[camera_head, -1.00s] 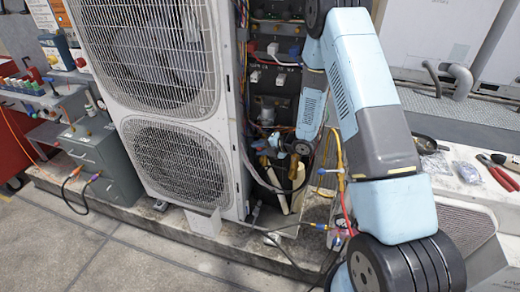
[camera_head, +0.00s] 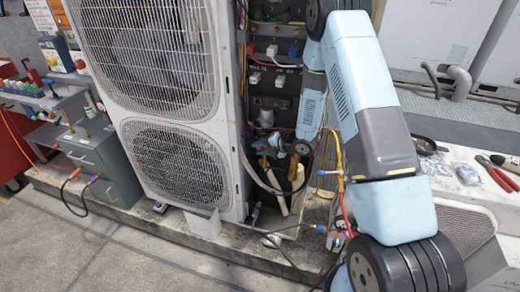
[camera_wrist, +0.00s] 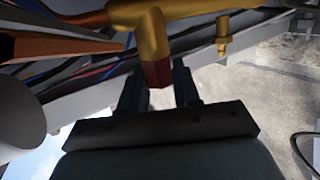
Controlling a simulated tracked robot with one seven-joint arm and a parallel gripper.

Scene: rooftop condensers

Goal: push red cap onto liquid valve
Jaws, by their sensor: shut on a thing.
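The brass liquid valve (camera_wrist: 152,34) fills the upper middle of the wrist view, with a stub pointing toward my gripper. The dark red cap (camera_wrist: 156,73) sits at the end of this stub, in line with it and apparently touching it. Whether it is fully seated cannot be told. My gripper (camera_wrist: 158,84) has one finger on each side of the cap and is shut on it; the contact itself is partly hidden. In the head view, my arm reaches into the open side of the condenser (camera_head: 228,110), and the cap cannot be made out there.
A second brass fitting (camera_wrist: 223,36) stands right of the valve in the wrist view. A large copper-coloured part (camera_wrist: 50,45) lies close on the left. Hoses and cables (camera_head: 325,195) crowd the condenser opening. Pliers (camera_head: 497,172) lie on the ledge at right.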

